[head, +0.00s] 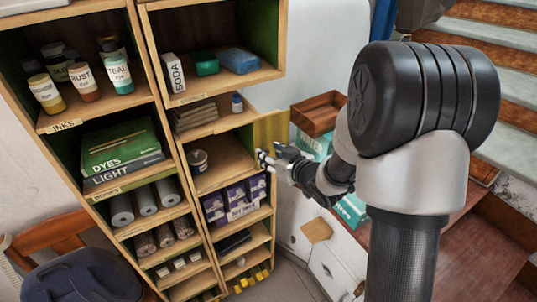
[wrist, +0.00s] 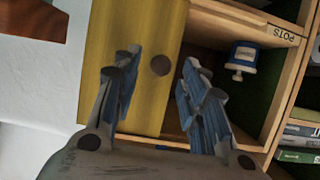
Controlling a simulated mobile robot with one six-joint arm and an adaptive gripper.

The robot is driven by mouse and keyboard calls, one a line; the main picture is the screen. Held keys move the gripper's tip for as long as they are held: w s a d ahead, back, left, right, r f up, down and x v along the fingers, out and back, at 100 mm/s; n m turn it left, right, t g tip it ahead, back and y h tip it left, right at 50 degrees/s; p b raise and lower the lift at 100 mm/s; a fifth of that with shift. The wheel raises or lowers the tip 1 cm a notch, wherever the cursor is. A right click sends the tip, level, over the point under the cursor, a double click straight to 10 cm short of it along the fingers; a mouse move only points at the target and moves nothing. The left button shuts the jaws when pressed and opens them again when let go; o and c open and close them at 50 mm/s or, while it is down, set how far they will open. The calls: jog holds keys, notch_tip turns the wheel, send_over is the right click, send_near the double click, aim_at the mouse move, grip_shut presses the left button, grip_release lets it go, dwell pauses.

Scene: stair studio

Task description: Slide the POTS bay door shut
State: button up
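The yellow POTS bay door (wrist: 150,95) fills the middle of the wrist view. It also shows in the head view (head: 271,130), sticking out at the bay's right side, so the bay stands open. A round dark knob or hole (wrist: 160,65) is on its face. My gripper (wrist: 158,68) is open, its fingers apart with the round spot between them; I cannot tell whether they touch the door. In the head view my gripper (head: 267,158) is at the door's lower edge. The POTS label (wrist: 277,31) is on the shelf edge, upside down in the wrist view.
A blue and white jar (wrist: 243,54) stands inside the bay; it shows in the head view (head: 198,160). Purple boxes (head: 235,200) fill the bay below. A white cabinet (head: 335,268) stands to the right. A brown box (head: 318,113) sits behind my arm.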

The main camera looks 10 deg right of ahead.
jog(key=shift+x, duration=1)
grip_shut()
